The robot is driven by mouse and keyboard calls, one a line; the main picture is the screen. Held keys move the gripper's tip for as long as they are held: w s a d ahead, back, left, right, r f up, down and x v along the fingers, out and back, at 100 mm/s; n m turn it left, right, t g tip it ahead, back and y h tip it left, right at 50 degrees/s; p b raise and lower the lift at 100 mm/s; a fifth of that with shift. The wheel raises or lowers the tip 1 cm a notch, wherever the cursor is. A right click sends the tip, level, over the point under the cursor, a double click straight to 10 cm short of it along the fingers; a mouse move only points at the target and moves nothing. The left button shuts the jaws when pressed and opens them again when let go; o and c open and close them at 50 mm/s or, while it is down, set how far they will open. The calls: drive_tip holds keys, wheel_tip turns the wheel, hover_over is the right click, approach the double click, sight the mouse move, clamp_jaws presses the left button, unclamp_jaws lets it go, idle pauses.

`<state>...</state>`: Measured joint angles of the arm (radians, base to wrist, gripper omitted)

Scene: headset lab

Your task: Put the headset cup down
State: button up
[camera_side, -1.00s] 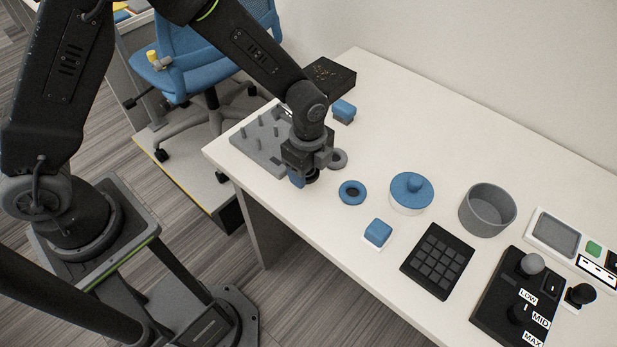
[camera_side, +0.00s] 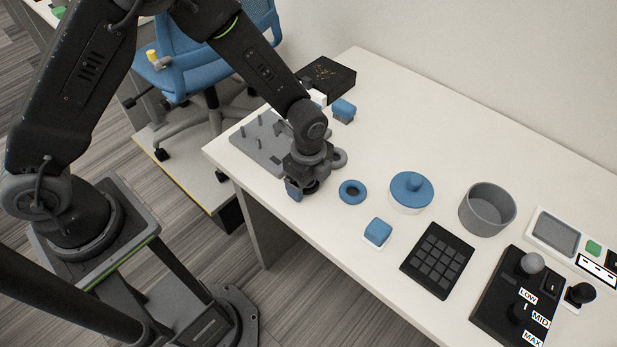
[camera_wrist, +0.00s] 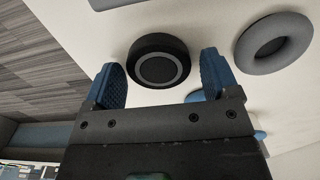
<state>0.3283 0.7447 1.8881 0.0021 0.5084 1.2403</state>
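The headset cup is a short black round piece with a grey ring on its face. In the wrist view the cup (camera_wrist: 159,60) lies between and slightly beyond my blue fingertips, on the white surface. My gripper (camera_wrist: 161,72) is open, with a visible gap between the cup and the right finger; the left finger is very close to it. In the side view my gripper (camera_side: 301,189) points down at the table's near edge, and the dark cup (camera_side: 311,187) shows low beside the blue finger, partly hidden.
A grey ring cushion (camera_side: 339,158) lies just right of my gripper, and a blue ring (camera_side: 352,192) further right. A grey pegboard (camera_side: 262,148) is behind on the left. A blue-topped block (camera_side: 378,232), blue-lidded round container (camera_side: 412,191) and black keypad (camera_side: 437,260) stand to the right.

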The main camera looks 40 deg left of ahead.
drive_tip(key=shift+o, duration=0.2)
wheel_tip(320, 180, up, 14)
drive_tip(key=shift+w, duration=0.25)
drive_tip(key=s+a+r+n+t, duration=0.2)
drive_tip(key=s+a+r+n, duration=0.2)
drive_tip(key=r+n, duration=0.15)
drive_tip(key=s+a+r+n+t, duration=0.1)
drive_tip(key=s+a+r+n, duration=0.35)
drive_tip(key=r, duration=0.25)
drive_tip(key=s+a+r+n+t, duration=0.2)
drive_tip(key=s+a+r+n, duration=0.1)
drive_tip(key=s+n, duration=0.4)
drive_tip(key=shift+s+a, duration=0.75)
drive_tip(key=shift+s, duration=0.2)
drive_tip(key=shift+o, duration=0.5)
drive_tip(key=shift+s+a+n+t, duration=0.15)
drive_tip(key=shift+s+n+t, duration=0.15)
drive_tip(key=shift+s+n, duration=0.15)
drive_tip(key=shift+w, duration=0.1)
